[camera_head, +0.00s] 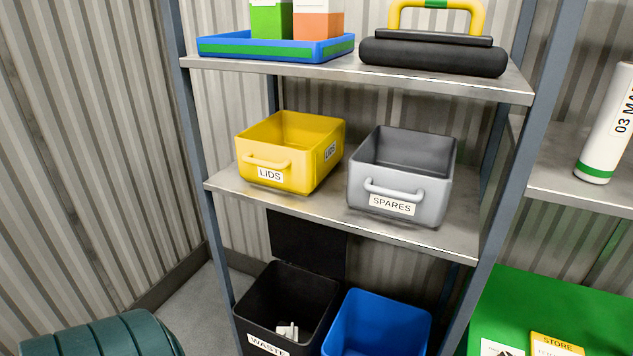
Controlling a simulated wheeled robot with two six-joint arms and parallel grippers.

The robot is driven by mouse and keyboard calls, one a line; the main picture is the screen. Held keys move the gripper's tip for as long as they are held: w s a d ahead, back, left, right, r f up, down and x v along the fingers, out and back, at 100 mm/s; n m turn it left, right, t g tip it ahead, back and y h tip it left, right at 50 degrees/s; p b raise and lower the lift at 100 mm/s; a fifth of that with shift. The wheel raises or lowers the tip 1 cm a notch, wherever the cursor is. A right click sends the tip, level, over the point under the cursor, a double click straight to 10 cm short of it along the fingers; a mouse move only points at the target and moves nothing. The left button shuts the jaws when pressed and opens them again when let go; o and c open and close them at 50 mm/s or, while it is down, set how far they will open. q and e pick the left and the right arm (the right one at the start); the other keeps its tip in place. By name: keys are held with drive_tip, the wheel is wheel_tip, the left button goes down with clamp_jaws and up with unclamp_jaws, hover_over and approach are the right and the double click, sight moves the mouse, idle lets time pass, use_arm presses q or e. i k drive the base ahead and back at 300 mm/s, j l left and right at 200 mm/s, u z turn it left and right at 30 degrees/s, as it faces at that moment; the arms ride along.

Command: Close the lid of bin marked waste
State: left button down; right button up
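The black waste bin (262,324) stands at the bottom of the shelf rack, with a white WASTE label on its front. Its black lid (306,246) is open and stands upright behind the opening. Some small white pieces lie inside the bin. The bin's lower part is cut off by the frame's bottom edge. Neither of my grippers shows in the head view.
A blue bin (375,324) stands right of the waste bin. The shelf (340,222) above holds a yellow LIDS bin (275,152) and a grey SPARES bin (402,176). A dark green ribbed object (103,338) is at lower left. Rack posts flank the bins.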

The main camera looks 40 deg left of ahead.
sight(319, 248)
drive_tip(key=j+z, duration=0.1)
drive_tip(key=j, duration=0.65)
drive_tip(key=j+z, duration=0.15)
drive_tip(key=j, duration=0.55)
drive_tip(key=j+z, duration=0.1)
drive_tip(key=j, duration=0.65)
drive_tip(key=k+j+z, duration=0.1)
drive_tip(key=j, duration=0.6)
